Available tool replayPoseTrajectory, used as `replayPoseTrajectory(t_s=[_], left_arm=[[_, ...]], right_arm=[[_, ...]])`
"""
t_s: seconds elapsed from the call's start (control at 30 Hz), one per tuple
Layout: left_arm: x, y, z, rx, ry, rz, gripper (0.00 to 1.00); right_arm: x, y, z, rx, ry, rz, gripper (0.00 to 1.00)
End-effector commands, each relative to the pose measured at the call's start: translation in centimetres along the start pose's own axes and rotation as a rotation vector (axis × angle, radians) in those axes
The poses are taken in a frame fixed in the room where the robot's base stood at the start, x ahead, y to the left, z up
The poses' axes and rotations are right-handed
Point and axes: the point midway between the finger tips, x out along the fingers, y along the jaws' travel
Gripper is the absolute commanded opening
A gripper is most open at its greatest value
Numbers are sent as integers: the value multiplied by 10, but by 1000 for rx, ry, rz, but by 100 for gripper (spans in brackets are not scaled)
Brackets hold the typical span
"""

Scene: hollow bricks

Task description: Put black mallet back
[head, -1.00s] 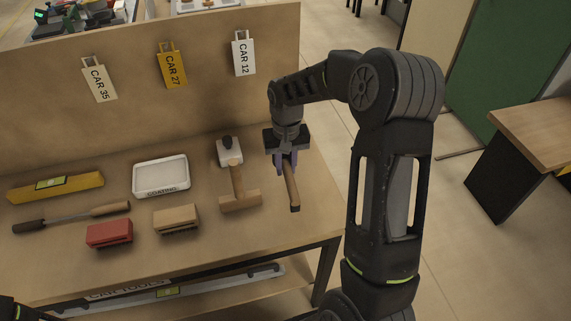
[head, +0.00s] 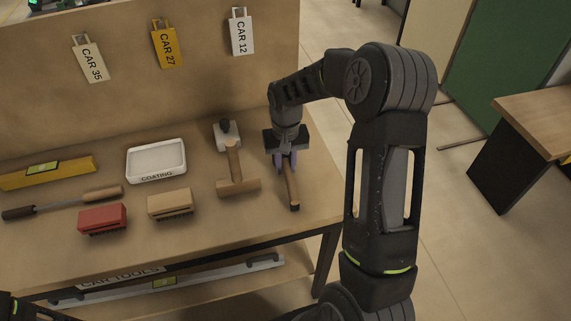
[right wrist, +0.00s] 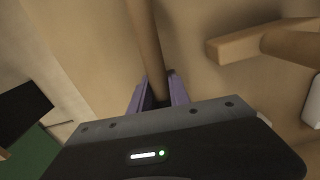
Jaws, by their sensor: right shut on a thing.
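My right gripper (head: 285,160) is over the right end of the bench, shut on a wooden handle (head: 291,188) with a dark end. I take this for the black mallet; its head is hidden by the gripper. In the right wrist view the same handle (right wrist: 147,40) runs up from between the purple fingers (right wrist: 157,95). I cannot tell whether it touches the bench top. A wooden mallet (head: 238,186) lies just to the left, apart from the gripper. My left gripper is not in view.
The bench (head: 215,225) also holds a red block brush (head: 103,217), a tan brush (head: 170,203), a white coating tray (head: 157,160), a long tool (head: 65,202), a yellow level (head: 48,173) and a grey item with a black knob (head: 226,136). A tagged back panel (head: 120,95) stands behind.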

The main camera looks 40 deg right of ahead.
Motion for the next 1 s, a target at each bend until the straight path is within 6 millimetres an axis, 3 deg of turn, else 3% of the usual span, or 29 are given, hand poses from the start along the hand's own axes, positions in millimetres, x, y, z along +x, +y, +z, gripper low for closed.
replayPoseTrajectory(t_s=[0.73, 0.77, 1.0], left_arm=[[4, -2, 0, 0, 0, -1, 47], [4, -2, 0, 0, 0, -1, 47], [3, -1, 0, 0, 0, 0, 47]], right_arm=[[4, 0, 0, 0, 1, 0, 0], [4, 0, 0, 0, 1, 0, 24], [4, 0, 0, 0, 1, 0, 44]])
